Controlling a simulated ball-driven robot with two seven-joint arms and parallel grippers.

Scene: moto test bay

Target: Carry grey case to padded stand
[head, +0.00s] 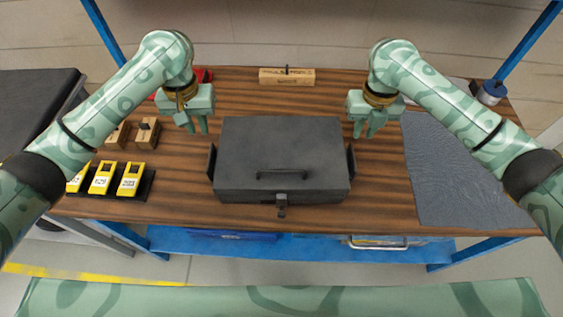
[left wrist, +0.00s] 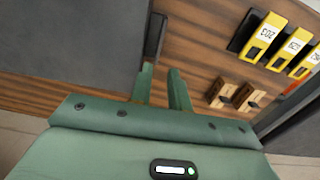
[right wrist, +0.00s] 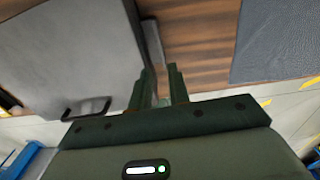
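The grey case (head: 282,155) lies shut on the wooden bench, with a front handle, a latch and a dark side handle at each end. The left side handle (head: 212,160) and right side handle (head: 351,161) stand clear. My left gripper (head: 197,130) is open and empty, above and behind the left side handle, which shows ahead of its fingers in the left wrist view (left wrist: 155,36). My right gripper (head: 365,133) is open and empty near the right side handle, also seen in the right wrist view (right wrist: 153,42). The dark padded stand (head: 35,105) is left of the bench.
Yellow labelled devices (head: 130,180) sit in dark holders at the bench's left front, with wooden blocks (head: 147,133) behind. A grey mat (head: 460,175) covers the right side. Blue posts frame the bench.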

